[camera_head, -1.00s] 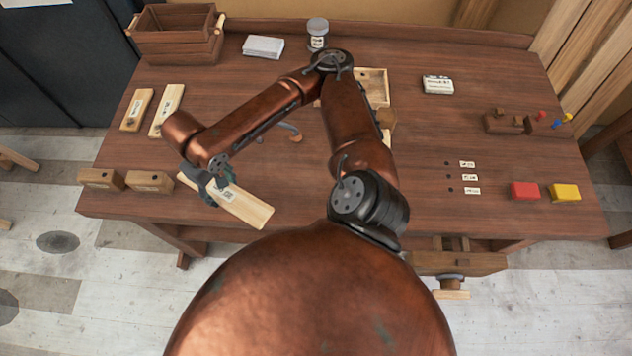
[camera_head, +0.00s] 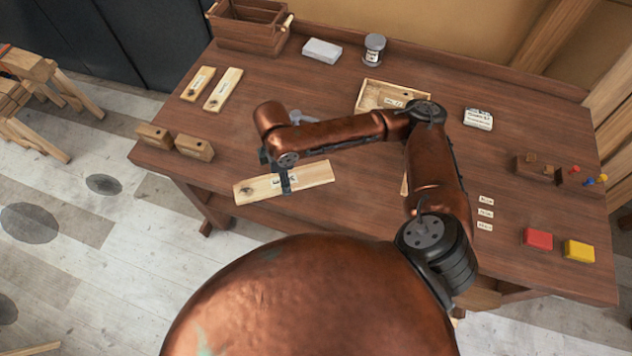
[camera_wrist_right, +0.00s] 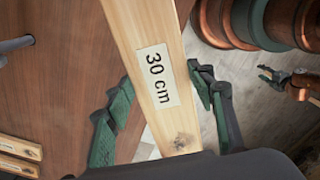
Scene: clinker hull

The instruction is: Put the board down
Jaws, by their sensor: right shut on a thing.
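The board is a pale wooden plank (camera_head: 312,176) with a knot at one end. Its label reads "30 cm" in the right wrist view (camera_wrist_right: 157,75). My right gripper (camera_head: 284,180) is shut on it around the middle, over the label in the head view. The board is near the front edge of the workbench (camera_head: 350,220); I cannot tell whether it touches the top. In the right wrist view my right gripper's green-padded fingers (camera_wrist_right: 160,110) are on either side of the board. What looks like my left gripper (camera_wrist_right: 278,75) is small at the right there, its opening unclear.
A shallow wooden tray (camera_head: 368,97) is behind my arm. Red (camera_head: 538,239) and yellow (camera_head: 579,251) blocks are at the right.

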